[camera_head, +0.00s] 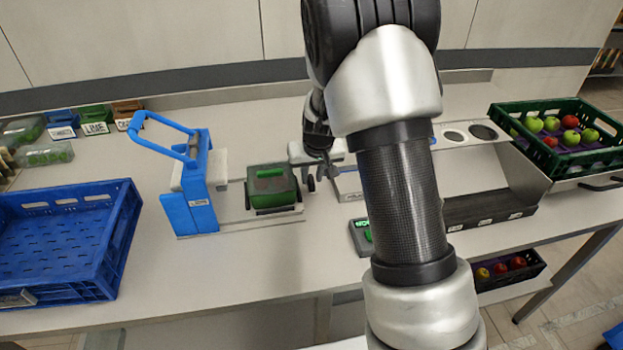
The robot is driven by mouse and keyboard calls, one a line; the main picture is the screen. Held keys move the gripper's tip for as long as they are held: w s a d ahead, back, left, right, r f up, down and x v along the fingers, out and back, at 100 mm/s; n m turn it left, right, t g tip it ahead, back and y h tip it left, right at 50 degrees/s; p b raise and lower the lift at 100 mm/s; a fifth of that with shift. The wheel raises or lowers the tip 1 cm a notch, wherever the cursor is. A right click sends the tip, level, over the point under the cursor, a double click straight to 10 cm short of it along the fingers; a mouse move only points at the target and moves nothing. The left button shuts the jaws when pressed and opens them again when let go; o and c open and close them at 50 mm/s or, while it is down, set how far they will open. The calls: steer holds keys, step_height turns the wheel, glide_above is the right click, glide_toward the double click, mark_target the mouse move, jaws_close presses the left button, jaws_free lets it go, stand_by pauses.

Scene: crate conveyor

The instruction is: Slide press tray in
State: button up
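The blue press (198,180) stands at the middle left of the table, with its looped lever handle (160,130) raised toward the upper left. Its pale tray and rail plate (240,223) extends out to the right of the blue frame. A dark box with a green lid (271,186) sits on that plate, outside the press frame. My gripper (320,176) is just right of the box, with its dark fingertips pointing down. It looks close to the box's right side; contact cannot be told. My arm partly hides the gripper, and its opening is unclear.
An empty blue crate (60,240) lies at the left. Small labelled bins (95,120) line the back left. A green crate (560,110) of apples stands at the right, near a metal stand with round holes (470,132). A small green-lit device (360,236) sits near the front edge.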

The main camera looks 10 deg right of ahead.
mark_target(263, 181)
steer(key=shift+x, duration=0.85)
steer(key=shift+c, duration=0.4)
jaws_close()
steer(key=a+p, duration=0.2)
steer(key=a, duration=1.1)
steer(key=shift+p, duration=0.3)
steer(key=shift+o, duration=0.4)
jaws_free()
